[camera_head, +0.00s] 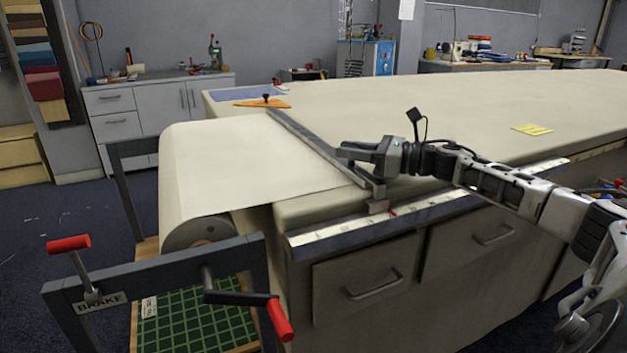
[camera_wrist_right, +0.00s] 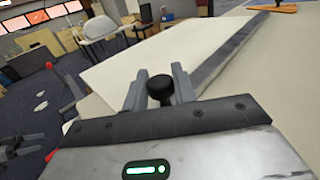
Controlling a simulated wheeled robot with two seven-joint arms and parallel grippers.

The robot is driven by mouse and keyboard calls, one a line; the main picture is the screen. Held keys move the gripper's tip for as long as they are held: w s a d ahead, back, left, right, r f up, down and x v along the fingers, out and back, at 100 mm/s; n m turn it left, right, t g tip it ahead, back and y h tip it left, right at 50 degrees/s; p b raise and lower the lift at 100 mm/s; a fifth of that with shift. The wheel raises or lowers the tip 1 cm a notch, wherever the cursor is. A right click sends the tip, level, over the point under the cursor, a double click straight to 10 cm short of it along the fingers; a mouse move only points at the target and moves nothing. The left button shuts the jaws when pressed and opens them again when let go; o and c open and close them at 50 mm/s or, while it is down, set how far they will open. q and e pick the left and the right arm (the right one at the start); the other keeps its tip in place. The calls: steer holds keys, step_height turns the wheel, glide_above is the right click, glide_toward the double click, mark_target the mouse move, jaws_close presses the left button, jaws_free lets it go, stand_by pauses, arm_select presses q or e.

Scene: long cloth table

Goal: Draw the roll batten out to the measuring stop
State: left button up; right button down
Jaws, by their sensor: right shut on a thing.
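The batten (camera_head: 310,137) is a long grey bar lying across the cream cloth's leading edge on the table. Its near end (camera_head: 377,205) overhangs the table's front edge, close to a small red mark on the ruler. The batten also shows in the wrist view (camera_wrist_right: 228,55). My right gripper (camera_head: 343,154) is over the batten's near part. In the wrist view, its fingers (camera_wrist_right: 160,85) are shut on a black knob (camera_wrist_right: 160,91). The cloth roll (camera_head: 205,230) is at the left, its cloth running flat to the batten. I cannot single out a measuring stop.
A metal ruler (camera_head: 330,233) runs along the front edge above drawers. The roll's frame (camera_head: 180,270) has a brake lever (camera_head: 70,243) and a crank with a red handle (camera_head: 280,320). An orange tool (camera_head: 262,102) and yellow notes (camera_head: 532,129) lie on the otherwise largely clear table.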

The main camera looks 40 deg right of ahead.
steer(key=d, duration=0.2)
steer(key=s+d+b, duration=0.1)
steer(key=d, duration=0.2)
steer(key=s+d+b, duration=0.1)
steer(key=d, duration=0.2)
steer(key=shift+d, duration=0.1)
arm_select(q)
step_height(320, 180, down, 7)
steer(key=d+g, duration=0.1)
steer(key=shift+w+d+b, duration=0.3)
steer(key=shift+w+d, duration=0.05)
steer(key=shift+w, duration=0.05)
arm_select(e)
steer(key=shift+s+d, duration=0.2)
steer(key=shift+d, duration=0.6)
steer(key=c, duration=1.2)
jaws_free()
steer(key=shift+o, duration=0.2)
